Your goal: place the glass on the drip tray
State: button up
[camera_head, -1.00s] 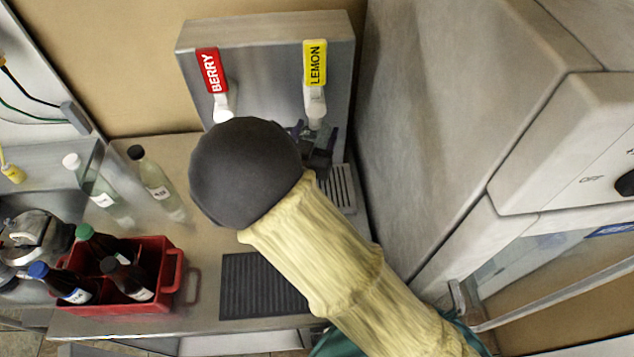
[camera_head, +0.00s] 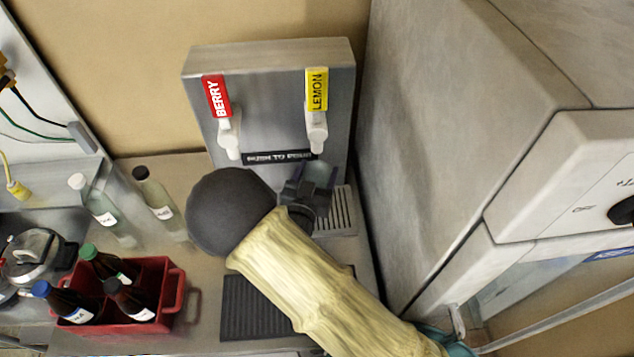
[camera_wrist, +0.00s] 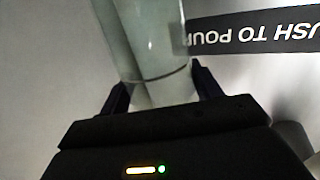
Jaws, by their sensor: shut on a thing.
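The clear, pale glass (camera_head: 318,174) shows between the fingers of my gripper (camera_head: 309,186) in the head view. In the wrist view the glass (camera_wrist: 150,42) stands between the two dark fingers of my gripper (camera_wrist: 163,88), which is shut on it. The grey slotted drip tray (camera_head: 342,212) lies at the foot of the steel dispenser, partly covered by my wrist. The glass is in front of the dispenser, below the lemon tap (camera_head: 317,130). I cannot tell whether its base touches the tray.
The berry tap (camera_head: 228,135) is to the left. A tall grey machine wall (camera_head: 430,130) stands close on the right. Two clear bottles (camera_head: 160,205) and a red crate (camera_head: 172,292) with several bottles stand left. A dark ribbed mat (camera_head: 245,310) lies in front.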

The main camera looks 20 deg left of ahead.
aim_at(321, 174)
jog(key=shift+f+p, duration=0.45)
jog(key=shift+f, duration=1.6)
jog(key=shift+f, duration=0.2)
jog(key=o, duration=1.4)
jog(key=shift+o, duration=0.2)
jog(key=shift+r, duration=0.2)
jog(key=s+d+b, duration=0.1)
jog(key=s+b, duration=0.3)
jog(key=s, duration=0.8)
jog(key=shift+d, duration=0.2)
